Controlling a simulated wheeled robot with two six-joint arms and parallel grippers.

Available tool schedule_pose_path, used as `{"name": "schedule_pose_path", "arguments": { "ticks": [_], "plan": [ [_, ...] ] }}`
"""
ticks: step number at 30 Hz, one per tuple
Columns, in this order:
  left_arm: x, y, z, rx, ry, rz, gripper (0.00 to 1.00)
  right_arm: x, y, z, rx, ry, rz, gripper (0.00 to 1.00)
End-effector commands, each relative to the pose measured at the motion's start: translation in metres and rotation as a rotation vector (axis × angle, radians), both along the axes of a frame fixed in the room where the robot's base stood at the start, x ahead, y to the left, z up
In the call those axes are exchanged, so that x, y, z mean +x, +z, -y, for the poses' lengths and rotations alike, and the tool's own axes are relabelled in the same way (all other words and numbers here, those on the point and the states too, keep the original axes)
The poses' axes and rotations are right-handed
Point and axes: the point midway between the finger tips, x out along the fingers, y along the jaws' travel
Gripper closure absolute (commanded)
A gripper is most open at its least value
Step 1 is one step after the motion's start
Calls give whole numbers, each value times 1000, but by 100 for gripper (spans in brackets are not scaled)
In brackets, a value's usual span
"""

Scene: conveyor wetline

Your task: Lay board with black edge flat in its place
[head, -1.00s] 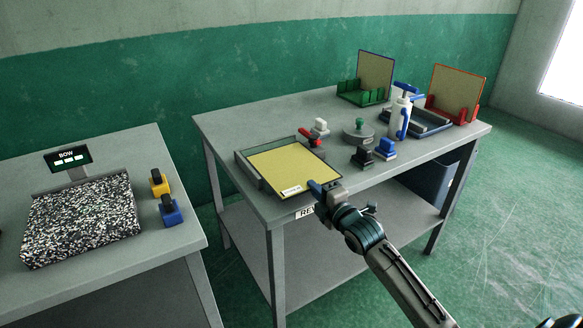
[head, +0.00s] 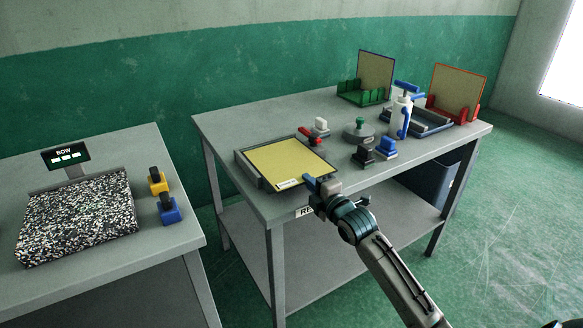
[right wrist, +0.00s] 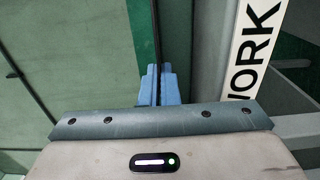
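The board with black edge (head: 290,160) has a yellow face and a white label at its near edge. In the head view it lies nearly level over the grey tray (head: 247,172) at the left end of the far table; whether it is fully seated is hard to tell. My right gripper (head: 312,183) is at the board's near right edge. In the right wrist view its blue fingers (right wrist: 159,85) are closed together on the board's thin dark edge (right wrist: 157,30). My left gripper is not in view.
A red-handled tool (head: 308,136) and a white-topped block (head: 320,127) stand behind the tray. Black (head: 363,155) and blue (head: 386,148) blocks stand to its right. A green rack (head: 362,97), a red rack (head: 441,108) and a white bottle (head: 402,117) are farther right.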

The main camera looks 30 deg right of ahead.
Motion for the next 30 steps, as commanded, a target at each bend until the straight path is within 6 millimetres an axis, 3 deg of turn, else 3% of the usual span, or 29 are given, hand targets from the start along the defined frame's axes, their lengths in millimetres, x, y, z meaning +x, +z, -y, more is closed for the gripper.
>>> {"name": "schedule_pose_path", "arguments": {
  "ticks": [25, 28, 30],
  "plan": [
    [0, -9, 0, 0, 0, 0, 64, 15, 0, -1, 1, -1, -1, 100],
    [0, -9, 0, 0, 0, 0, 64, 15, 0, -1, 1, -1, -1, 78],
    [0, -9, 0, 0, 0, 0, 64, 15, 0, -1, 1, -1, -1, 78]
  ]
}}
